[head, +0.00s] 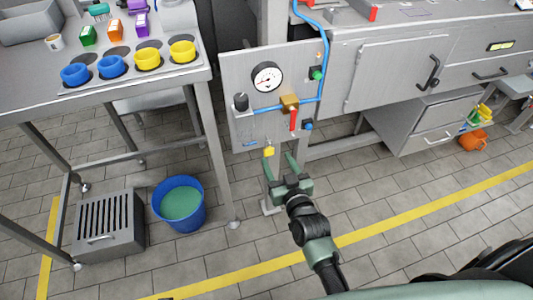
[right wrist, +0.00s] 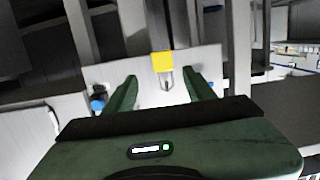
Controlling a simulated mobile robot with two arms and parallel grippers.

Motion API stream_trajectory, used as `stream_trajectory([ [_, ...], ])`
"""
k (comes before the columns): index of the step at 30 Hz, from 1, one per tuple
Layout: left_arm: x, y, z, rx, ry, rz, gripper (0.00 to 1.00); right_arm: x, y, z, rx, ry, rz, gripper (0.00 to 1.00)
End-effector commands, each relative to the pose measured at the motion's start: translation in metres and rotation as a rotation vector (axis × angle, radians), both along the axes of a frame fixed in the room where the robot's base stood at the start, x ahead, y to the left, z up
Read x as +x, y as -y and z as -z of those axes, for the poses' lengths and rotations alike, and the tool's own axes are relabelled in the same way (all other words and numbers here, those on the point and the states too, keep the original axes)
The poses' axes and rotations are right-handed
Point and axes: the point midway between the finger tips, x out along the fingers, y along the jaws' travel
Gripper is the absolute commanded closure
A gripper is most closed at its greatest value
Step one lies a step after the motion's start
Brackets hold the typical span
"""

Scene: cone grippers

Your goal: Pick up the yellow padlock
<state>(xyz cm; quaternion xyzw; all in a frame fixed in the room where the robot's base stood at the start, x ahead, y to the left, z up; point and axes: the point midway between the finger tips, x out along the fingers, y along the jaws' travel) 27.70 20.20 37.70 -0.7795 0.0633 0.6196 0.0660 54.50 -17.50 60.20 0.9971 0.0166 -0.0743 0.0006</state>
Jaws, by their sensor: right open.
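The small yellow padlock (head: 269,151) hangs at the lower edge of the grey panel (head: 240,75) in the head view. In the right wrist view the padlock (right wrist: 162,62) shows its yellow body and grey shackle, near the middle between the fingers. My right gripper (head: 280,163) is open, its green fingers pointing at the padlock. In the right wrist view the right gripper (right wrist: 160,88) has its fingers spread on either side of the shackle's line, with no visible contact. My left gripper is not in view.
The panel carries a gauge (head: 267,76), blue pipes and a red-handled valve (head: 293,118) just above the padlock. A table with coloured bowls (head: 147,59) stands left. A blue bucket (head: 178,204) and a grey slatted box (head: 108,225) are on the floor.

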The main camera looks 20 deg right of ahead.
Motion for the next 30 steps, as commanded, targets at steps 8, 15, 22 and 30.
stream_trajectory([
  [8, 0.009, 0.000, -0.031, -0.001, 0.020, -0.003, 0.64, 0.040, -0.006, 0.007, 0.001, 0.000, 0.000, 0.45],
  [15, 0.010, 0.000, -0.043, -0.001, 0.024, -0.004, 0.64, 0.051, -0.006, 0.008, 0.000, -0.002, 0.001, 0.45],
  [22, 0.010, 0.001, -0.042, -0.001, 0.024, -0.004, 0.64, 0.051, -0.006, 0.008, 0.000, -0.002, 0.000, 0.76],
  [30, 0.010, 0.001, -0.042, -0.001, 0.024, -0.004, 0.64, 0.050, -0.006, 0.008, 0.000, -0.001, 0.000, 1.00],
])
